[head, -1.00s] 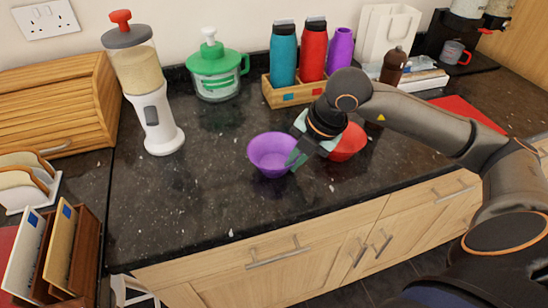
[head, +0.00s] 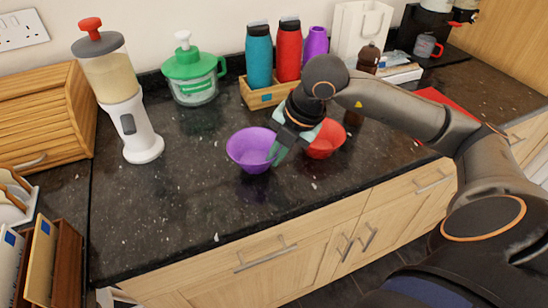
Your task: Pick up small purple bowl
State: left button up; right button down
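The small purple bowl (head: 250,152) stands upright on the dark speckled counter, left of the middle of the head view. My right gripper (head: 282,150) comes down at its right side, with a pale teal finger overlapping the bowl's right rim. The gripper's body and wrist hide where the other finger is relative to the bowl wall, so I cannot tell whether it is closed on the rim. A red bowl (head: 328,140) sits just right of the gripper, partly behind it. My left gripper is not in view.
Behind stand a wooden crate (head: 258,97) with bottles, a green-lidded container (head: 194,78) and a white dispenser (head: 138,125). A brown bottle (head: 367,59) is behind my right arm. The counter (head: 185,205) is clear left and front of the purple bowl.

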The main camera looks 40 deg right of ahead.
pick_arm(q)
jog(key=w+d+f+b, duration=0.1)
jog(key=b, duration=0.2)
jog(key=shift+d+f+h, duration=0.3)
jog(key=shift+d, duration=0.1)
pick_arm(e)
jog(key=s+a+r, duration=0.1)
jog(key=s+r, duration=1)
jog(key=s, duration=0.3)
jog(key=shift+a+r, duration=0.15)
jog(key=shift+a, duration=0.1)
jog(key=shift+w, duration=0.1)
